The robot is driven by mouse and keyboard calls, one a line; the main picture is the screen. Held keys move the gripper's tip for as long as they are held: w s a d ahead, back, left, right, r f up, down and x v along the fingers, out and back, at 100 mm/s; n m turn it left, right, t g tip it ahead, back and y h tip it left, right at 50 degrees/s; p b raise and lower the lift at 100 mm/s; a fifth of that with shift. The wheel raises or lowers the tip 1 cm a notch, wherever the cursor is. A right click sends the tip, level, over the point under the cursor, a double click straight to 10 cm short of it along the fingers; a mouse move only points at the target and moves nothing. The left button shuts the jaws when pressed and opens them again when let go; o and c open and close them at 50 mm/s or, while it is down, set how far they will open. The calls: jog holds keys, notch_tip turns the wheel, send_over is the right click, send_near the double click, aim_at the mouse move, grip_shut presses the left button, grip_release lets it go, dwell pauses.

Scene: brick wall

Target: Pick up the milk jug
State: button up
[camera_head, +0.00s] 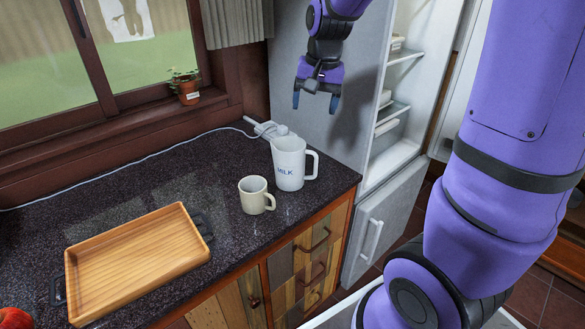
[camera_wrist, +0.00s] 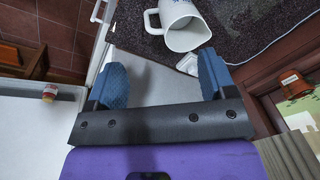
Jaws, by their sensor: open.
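The milk jug (camera_head: 288,164) is white with a handle on its right and the word MILK on its side. It stands upright on the dark counter near the right end. In the wrist view the jug (camera_wrist: 186,30) shows at the top, beyond the fingertips, with its open mouth facing the camera. My gripper (camera_head: 315,101) hangs above and a little to the right of the jug, apart from it. Its two blue fingers, also seen in the wrist view (camera_wrist: 164,84), are spread with nothing between them.
A cream mug (camera_head: 256,195) stands close to the jug, at its front left. A wooden tray (camera_head: 135,262) lies on the counter's left. A white power strip with a cable (camera_head: 266,129) lies behind the jug. The open fridge (camera_head: 399,100) is at right. A potted plant (camera_head: 187,90) sits by the window.

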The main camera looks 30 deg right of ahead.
aim_at(296, 166)
jog(key=w+d+f+m, duration=0.1)
jog(key=w+f, duration=0.1)
jog(key=f, duration=0.1)
jog(key=w+d+f+m+g, duration=0.1)
jog(key=w+d+f, duration=0.1)
jog(key=f, duration=0.1)
jog(key=w+d+f+m, duration=0.1)
jog(key=w+f, duration=0.1)
jog(key=f, duration=0.2)
jog(key=shift+w+d+f+g+h, duration=0.1)
jog(key=shift+w+d+g+h, duration=0.2)
jog(key=shift+w+d+g, duration=0.1)
jog(key=shift+s+a+f, duration=0.1)
jog(key=shift+a+f, duration=0.05)
jog(key=shift+f, duration=2.65)
jog(key=shift+s+a+f, duration=0.1)
jog(key=shift+a+f, duration=0.05)
jog(key=shift+f, duration=2.6)
jog(key=c, duration=1.3)
